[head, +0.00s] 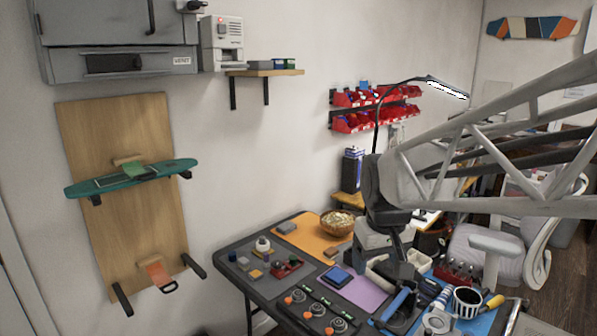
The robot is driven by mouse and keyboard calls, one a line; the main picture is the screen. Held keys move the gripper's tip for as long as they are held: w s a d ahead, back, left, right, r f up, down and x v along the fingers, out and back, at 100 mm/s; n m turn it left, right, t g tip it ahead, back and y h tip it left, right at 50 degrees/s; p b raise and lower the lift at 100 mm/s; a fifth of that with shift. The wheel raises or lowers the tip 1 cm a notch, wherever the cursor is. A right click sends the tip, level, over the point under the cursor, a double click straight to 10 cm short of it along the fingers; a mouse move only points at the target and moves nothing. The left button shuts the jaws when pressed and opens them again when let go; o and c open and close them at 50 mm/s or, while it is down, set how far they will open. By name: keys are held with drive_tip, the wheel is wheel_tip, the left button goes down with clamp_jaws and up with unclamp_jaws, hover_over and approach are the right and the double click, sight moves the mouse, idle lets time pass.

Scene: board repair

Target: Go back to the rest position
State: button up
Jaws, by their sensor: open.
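My arm comes in from the right as a pale truss and bends down at a dark joint above the work table (262,290). My gripper (390,275) points down over the right part of the table, near the purple mat (362,296). It is open, and I see nothing held in it. The fingertips are small and partly lost among the tools behind them, so I cannot tell their exact height above the table.
A wicker bowl (337,223) stands on an orange mat (300,236). A blue pad (337,277), orange-tipped round parts and a striped cup (467,302) crowd the table. A lamp (445,88) arches behind my arm. A teal skateboard (130,178) hangs on a wooden panel at left.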

drive_tip(key=s+d+f+m, duration=0.1)
drive_tip(key=s+f, duration=0.1)
drive_tip(key=s, duration=0.7)
drive_tip(key=s+d+f+m, duration=0.1)
drive_tip(key=s+d, duration=0.1)
drive_tip(key=s, duration=0.7)
drive_tip(key=shift+f+m+t, duration=0.3)
drive_tip(key=shift+f+m, duration=0.05)
drive_tip(key=shift+m, duration=0.05)
